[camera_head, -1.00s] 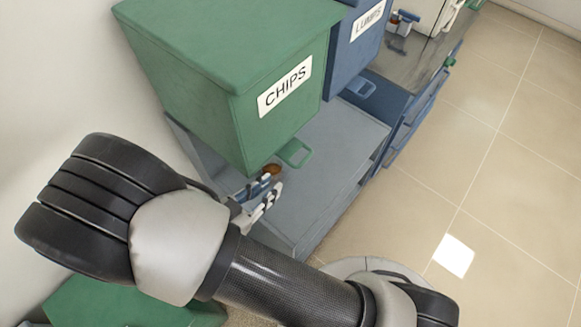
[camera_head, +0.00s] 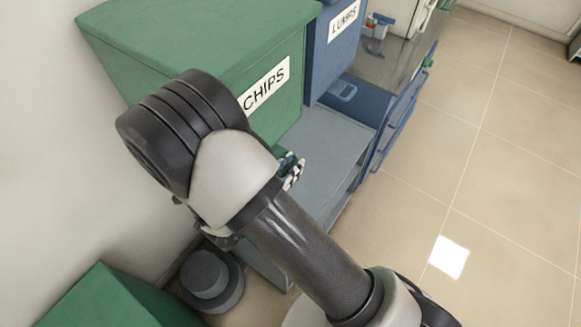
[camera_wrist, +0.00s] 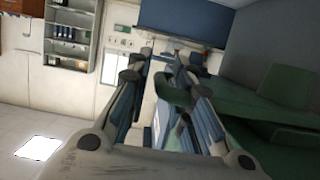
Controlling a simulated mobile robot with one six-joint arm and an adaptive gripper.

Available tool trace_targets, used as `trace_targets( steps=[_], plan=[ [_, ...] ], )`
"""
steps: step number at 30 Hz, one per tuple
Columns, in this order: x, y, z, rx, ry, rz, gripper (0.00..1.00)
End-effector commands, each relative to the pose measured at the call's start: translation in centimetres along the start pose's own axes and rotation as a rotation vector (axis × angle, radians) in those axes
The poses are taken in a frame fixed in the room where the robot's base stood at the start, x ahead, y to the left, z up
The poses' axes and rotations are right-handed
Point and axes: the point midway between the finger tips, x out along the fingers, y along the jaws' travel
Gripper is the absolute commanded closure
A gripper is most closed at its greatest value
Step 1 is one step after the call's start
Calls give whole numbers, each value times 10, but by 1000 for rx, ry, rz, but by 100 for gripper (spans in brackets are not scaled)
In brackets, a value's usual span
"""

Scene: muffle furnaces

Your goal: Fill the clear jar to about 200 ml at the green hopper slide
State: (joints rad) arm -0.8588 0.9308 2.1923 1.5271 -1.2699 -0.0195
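The green hopper (camera_head: 200,45), labelled CHIPS, stands at the upper left in the head view. My arm covers its lower front, and its slide handle cannot be made out there. My gripper (camera_head: 291,170) is just beside the hopper's lower right corner, above the grey bench. In the wrist view my gripper (camera_wrist: 160,72) has its two fingers apart, with nothing clearly held between them. A green flat piece (camera_wrist: 172,90), perhaps the slide handle, shows between or behind the fingers. I cannot make out the clear jar in either view.
The grey bench top (camera_head: 325,140) looks clear in front. Small items (camera_head: 376,24) stand on the far counter. Open tiled floor (camera_head: 450,150) lies to the right.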

Motion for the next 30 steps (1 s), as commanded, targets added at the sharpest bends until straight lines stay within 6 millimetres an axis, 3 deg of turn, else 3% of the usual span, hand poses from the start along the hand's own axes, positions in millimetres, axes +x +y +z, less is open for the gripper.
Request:
trace_targets(
  steps=[8, 18, 30],
  plan=[
    [2, 0, 0, 0, 0, 0, 79],
    [1, 0, 0, 0, 0, 0, 100],
    [1, 0, 0, 0, 0, 0, 100]
  ],
)
